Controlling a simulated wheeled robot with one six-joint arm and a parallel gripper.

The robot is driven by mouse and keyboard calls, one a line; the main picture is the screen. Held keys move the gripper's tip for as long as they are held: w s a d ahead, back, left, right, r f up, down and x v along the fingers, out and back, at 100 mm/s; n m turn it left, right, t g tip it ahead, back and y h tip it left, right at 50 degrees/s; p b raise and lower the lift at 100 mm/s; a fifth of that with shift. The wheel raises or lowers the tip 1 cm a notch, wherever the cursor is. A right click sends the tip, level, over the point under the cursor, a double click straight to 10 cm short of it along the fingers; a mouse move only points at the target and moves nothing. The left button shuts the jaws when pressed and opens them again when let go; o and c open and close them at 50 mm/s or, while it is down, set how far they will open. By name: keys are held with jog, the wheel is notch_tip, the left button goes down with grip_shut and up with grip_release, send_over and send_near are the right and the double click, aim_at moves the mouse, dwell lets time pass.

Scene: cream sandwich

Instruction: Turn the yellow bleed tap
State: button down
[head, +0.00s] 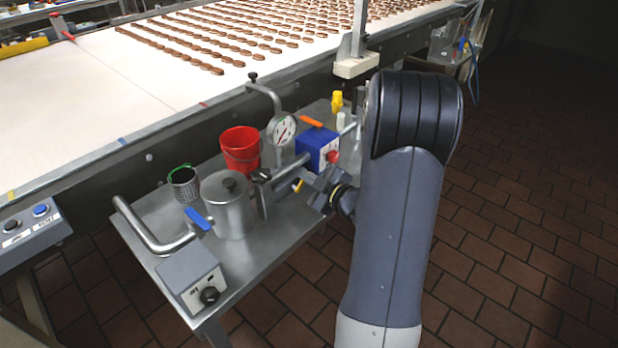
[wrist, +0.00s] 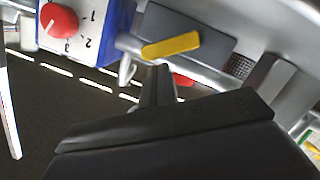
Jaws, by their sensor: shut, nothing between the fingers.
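The yellow bleed tap (wrist: 171,46) is a small flat lever on a metal pipe in the wrist view, lying nearly level with its right end tipped slightly up.
A blue box (head: 309,143) with a red knob (wrist: 58,20) joins the pipe. A steel pot (head: 230,212), red bucket (head: 240,153), pressure gauge (head: 283,130) and blue-handled tap (head: 198,219) crowd the steel table (head: 150,205). Tiled floor at right is clear.

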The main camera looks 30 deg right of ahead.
jog(key=shift+w+d+f+m+y+p, duration=0.1)
jog(key=shift+d+m+y+p, duration=0.25)
jog(key=shift+m+p, duration=0.4)
jog(key=m+p, duration=0.1)
jog(key=d+m+g+p, duration=0.1)
jog(key=shift+w+f+y+p, duration=0.2)
jog(key=shift+y+p, duration=0.05)
jog(key=shift+p, duration=0.05)
jog(key=shift+w+d+f+m, duration=0.1)
jog(key=shift+d+f+m, duration=0.3)
jog(key=shift+m, duration=0.45)
jog(key=shift+f, duration=0.3)
jog(key=shift+w, duration=0.1)
